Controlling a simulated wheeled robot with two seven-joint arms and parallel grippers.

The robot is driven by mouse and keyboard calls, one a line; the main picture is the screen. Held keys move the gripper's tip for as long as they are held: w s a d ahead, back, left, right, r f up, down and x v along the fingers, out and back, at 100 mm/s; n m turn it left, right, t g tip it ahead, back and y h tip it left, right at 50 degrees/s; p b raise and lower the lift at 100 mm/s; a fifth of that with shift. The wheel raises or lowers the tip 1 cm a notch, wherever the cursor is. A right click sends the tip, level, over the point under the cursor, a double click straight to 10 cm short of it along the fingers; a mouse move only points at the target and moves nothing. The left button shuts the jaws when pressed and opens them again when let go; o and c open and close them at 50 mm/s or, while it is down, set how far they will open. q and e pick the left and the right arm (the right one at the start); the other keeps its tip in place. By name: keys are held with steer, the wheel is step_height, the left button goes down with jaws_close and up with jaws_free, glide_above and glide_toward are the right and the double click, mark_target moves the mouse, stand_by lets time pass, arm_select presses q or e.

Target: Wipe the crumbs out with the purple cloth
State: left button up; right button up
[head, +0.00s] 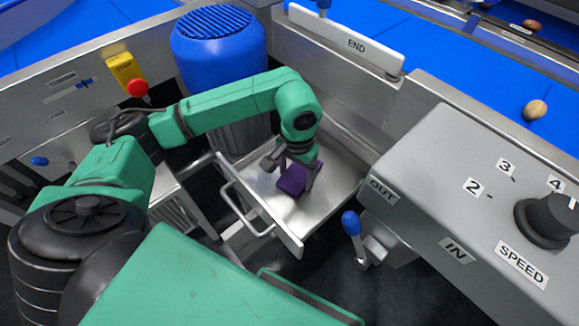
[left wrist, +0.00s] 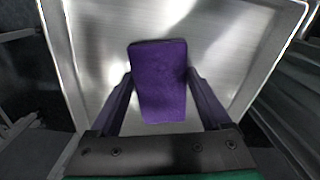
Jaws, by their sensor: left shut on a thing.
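The purple cloth (head: 292,180) is a folded pad in my left gripper (head: 297,175), over a shallow metal tray (head: 250,190) that is pulled out like a drawer. In the left wrist view the cloth (left wrist: 158,80) lies between the two fingers of my left gripper (left wrist: 158,90), above the bare tray floor (left wrist: 220,45). I cannot tell whether the cloth touches the floor. No crumbs can be made out on the visible floor; the part under the cloth is hidden. My right gripper is not in view.
The tray has a bar handle (head: 245,212) at its front. A blue ribbed motor (head: 215,50) stands behind it. A grey control box (head: 480,190) with a SPEED knob and a blue-tipped lever (head: 351,224) are to the right. A red stop button (head: 137,88) is at the left.

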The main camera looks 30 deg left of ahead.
mark_target(311, 196)
arm_select(q)
steer(key=shift+s+d+b, duration=0.15)
steer(key=shift+s+d, duration=0.15)
steer(key=shift+d, duration=0.55)
steer(key=shift+s+d+b, duration=0.1)
steer(key=shift+s+d, duration=0.25)
steer(key=shift+d, duration=0.5)
steer(key=shift+s+d+b, duration=0.15)
steer(key=shift+s+d, duration=0.15)
steer(key=shift+d, duration=0.55)
steer(key=shift+r, duration=0.1)
step_height(311, 196, up, 6)
steer(key=p, duration=0.2)
steer(key=shift+p, duration=0.4)
steer(key=shift+r+p, duration=0.45)
steer(key=shift+r, duration=1.05)
